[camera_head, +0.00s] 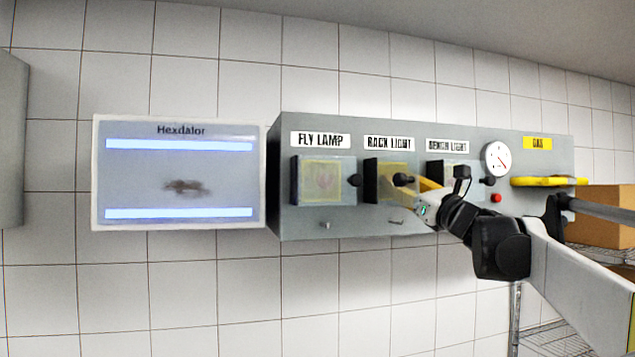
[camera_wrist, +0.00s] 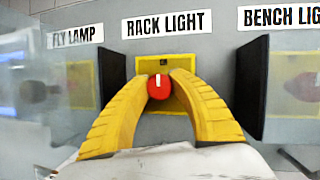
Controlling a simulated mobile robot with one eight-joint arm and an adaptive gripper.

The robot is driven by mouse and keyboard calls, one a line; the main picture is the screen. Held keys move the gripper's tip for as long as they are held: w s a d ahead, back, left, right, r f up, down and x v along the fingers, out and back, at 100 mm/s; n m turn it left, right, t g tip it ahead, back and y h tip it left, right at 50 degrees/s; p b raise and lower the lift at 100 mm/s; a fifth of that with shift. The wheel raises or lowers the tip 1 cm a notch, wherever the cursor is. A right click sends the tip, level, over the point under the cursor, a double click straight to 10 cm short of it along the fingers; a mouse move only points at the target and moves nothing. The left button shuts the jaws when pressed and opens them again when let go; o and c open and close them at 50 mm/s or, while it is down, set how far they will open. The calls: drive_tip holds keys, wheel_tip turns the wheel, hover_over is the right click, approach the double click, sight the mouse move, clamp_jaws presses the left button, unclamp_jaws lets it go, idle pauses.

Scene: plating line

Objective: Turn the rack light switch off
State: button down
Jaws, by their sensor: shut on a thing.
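The rack light switch is a red knob (camera_wrist: 158,88) with a white mark that points up, on a yellow plate (camera_wrist: 183,64) under the RACK LIGHT label. In the head view its yellow plate (camera_head: 384,182) sits between the other two switches; the red knob is hidden there. My gripper (camera_wrist: 160,84) has its two yellow fingers shut on the knob, one on each side. In the head view my gripper (camera_head: 413,190) reaches the panel from the right.
The FLY LAMP switch (camera_head: 322,181) and BENCH LIGHT switch (camera_head: 447,171) are close on either side. Dark upright panels (camera_wrist: 112,79) (camera_wrist: 251,86) flank my fingers. A gauge (camera_head: 497,159) and a yellow gas handle (camera_head: 548,182) are further right, and a screen (camera_head: 179,182) is left.

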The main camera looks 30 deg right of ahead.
drive_tip(key=shift+n, duration=0.3)
drive_tip(key=n+y, duration=0.1)
drive_tip(key=n, duration=0.2)
drive_tip(key=n+g+y+p, duration=0.1)
drive_tip(key=n+y, duration=0.1)
drive_tip(key=shift+r+n, duration=0.1)
drive_tip(key=shift+n, duration=0.3)
drive_tip(key=n+g+p, duration=0.1)
drive_tip(key=n, duration=0.1)
drive_tip(key=n+g+y+p, duration=0.1)
drive_tip(key=n, duration=0.2)
drive_tip(key=shift+y, duration=0.3)
drive_tip(key=n+g+p, duration=0.2)
drive_tip(key=n, duration=0.2)
drive_tip(key=shift+n, duration=0.3)
drive_tip(key=shift+n+g+h+p, duration=0.7)
drive_tip(key=shift+n+g+p, duration=0.25)
drive_tip(key=shift+n, duration=0.65)
drive_tip(key=c, duration=1.1)
unclamp_jaws()
